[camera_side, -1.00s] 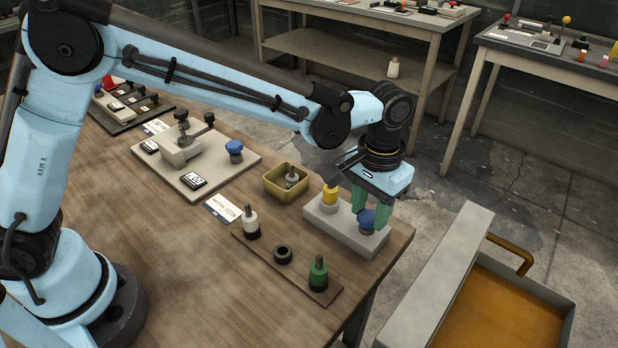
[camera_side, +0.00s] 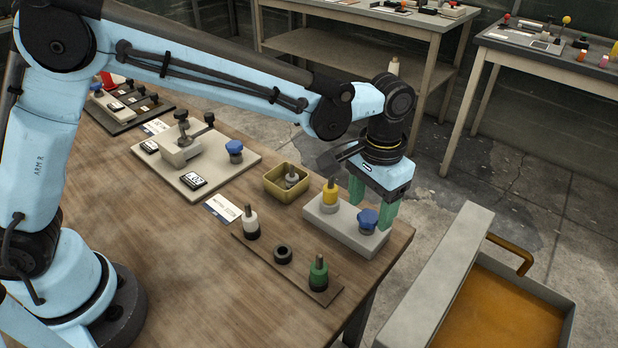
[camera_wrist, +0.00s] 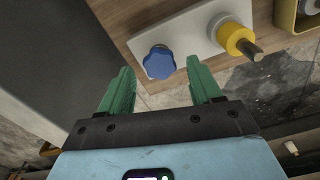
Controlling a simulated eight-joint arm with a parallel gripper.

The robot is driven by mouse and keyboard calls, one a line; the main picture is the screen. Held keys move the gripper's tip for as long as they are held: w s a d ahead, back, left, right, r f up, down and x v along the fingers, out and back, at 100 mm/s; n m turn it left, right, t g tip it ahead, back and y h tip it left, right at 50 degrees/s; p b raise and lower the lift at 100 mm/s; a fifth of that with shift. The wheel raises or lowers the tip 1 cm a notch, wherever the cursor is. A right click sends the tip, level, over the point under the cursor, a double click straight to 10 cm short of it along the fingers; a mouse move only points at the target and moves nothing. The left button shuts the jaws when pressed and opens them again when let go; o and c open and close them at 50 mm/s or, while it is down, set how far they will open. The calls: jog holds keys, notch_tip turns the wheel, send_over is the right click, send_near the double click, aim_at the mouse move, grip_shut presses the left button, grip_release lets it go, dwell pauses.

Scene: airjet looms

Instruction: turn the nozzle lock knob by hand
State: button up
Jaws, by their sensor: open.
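A blue lobed knob (camera_side: 367,221) stands upright on a pale grey block (camera_side: 335,225) near the table's right edge. A yellow-topped nozzle-like piece (camera_side: 330,194) with a dark tip stands on the same block to its left. My gripper (camera_side: 370,214) points down at the knob, its two green fingers apart and empty. In the side view the knob shows in front of and between the fingers. In the wrist view the blue knob (camera_wrist: 159,62) lies between the fingertips, with a visible gap on each side. I cannot tell the exact height of the fingertips against the knob.
A yellow bin (camera_side: 270,190) holding a small grey part stands left of the block. A dark board (camera_side: 300,277) carries white, black and green pieces in front. A beige plate (camera_side: 215,188) with another blue knob (camera_side: 235,150) lies further left. The table edge is close on the right.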

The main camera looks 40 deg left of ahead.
jog(key=shift+r, duration=2.45)
notch_tip(320, 180, up, 12)
jog(key=s+a+f+n+t, duration=0.1)
jog(key=s+a+t, duration=0.25)
jog(key=a, duration=0.95)
jog(key=s+a+f+n+t, duration=0.1)
jog(key=s+a+f+t, duration=0.2)
jog(key=s+a+f, duration=0.5)
jog(key=shift+s+a+f+n+t, duration=0.3)
jog(key=shift+a+f+n+t, duration=0.1)
jog(key=shift+a, duration=0.35)
